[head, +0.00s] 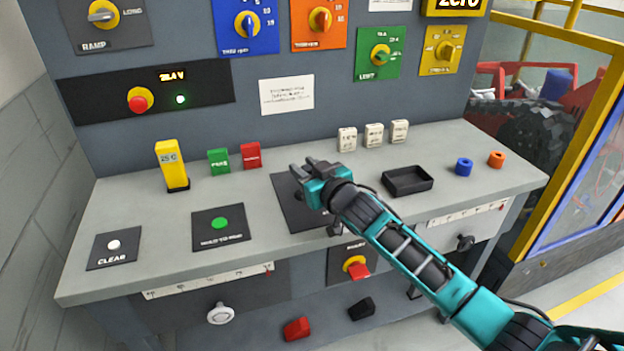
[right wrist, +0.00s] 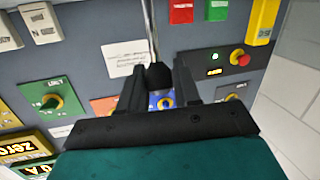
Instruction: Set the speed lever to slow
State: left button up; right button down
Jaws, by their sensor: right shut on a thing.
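The speed lever appears to be the one on the black plate (head: 289,213) in the middle of the bench top. In the head view my right gripper (head: 301,172) is over this plate and hides most of the lever and the lettering. In the right wrist view the lever's round black knob (right wrist: 158,75) sits between the two fingers of my right gripper (right wrist: 160,88), with a thin metal rod (right wrist: 152,30) running from it. The gripper is shut on the knob. I cannot read the slow mark or tell the lever's setting. My left gripper is out of view.
A black tray (head: 408,181) and several white blocks stand right of the plate. A green button plate (head: 220,228), green and red blocks (head: 251,155) and a yellow block (head: 172,165) stand left. The back panel (head: 215,120) with knobs rises behind.

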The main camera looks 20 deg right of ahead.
jog(key=shift+w+r, duration=0.4)
jog(key=shift+w, duration=0.3)
jog(key=shift+w+f, duration=0.1)
jog(key=c, duration=0.9)
grip_release()
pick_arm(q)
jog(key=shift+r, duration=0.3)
pick_arm(e)
jog(key=shift+f, duration=0.1)
